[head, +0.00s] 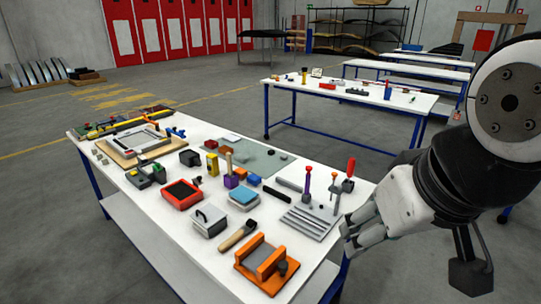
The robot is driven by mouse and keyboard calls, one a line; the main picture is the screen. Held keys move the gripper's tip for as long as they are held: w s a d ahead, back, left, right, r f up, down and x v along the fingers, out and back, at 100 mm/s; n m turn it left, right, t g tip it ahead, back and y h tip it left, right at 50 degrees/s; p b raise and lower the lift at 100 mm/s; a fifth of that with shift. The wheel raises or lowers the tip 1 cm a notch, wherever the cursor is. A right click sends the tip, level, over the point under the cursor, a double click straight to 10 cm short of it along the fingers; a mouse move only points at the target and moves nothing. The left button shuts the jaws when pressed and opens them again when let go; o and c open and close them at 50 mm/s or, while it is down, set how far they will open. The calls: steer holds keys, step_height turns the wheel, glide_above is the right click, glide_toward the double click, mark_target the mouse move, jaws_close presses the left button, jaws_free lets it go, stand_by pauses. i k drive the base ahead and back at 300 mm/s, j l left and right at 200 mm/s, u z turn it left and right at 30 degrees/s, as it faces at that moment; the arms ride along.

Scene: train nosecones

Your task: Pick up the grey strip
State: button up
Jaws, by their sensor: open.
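A short grey strip (289,184) lies on the white workbench (150,227), towards its right end, just behind a black bar (277,194). Several thin light strips also lie on a grey slotted plate (302,226) in front of it, so I cannot tell for sure which one is the task's strip. My gripper (348,238) is at the bench's right end, to the right of the slotted plate. It is open, and I see nothing between its fingers. It is apart from the grey strip.
Tools with purple (307,180) and red (350,167) handles stand upright near the plate. An orange fixture (266,264), a wood-handled brush (238,236) and a blue-topped box (243,198) crowd the bench. A second bench (350,105) stands behind, with open floor between.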

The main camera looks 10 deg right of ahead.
mark_target(299, 189)
steer(key=z, duration=0.1)
steer(key=i+l+u, duration=0.1)
steer(key=l, duration=0.2)
steer(key=i+l+u, duration=0.15)
steer(key=l, duration=0.2)
steer(key=i+l+u, duration=0.1)
steer(key=l, duration=0.25)
steer(key=i+l+u, duration=0.25)
steer(key=l, duration=0.3)
steer(key=i+l+u, duration=0.15)
steer(key=i+l, duration=0.15)
steer(key=i+l+u, duration=0.1)
steer(key=l, duration=0.25)
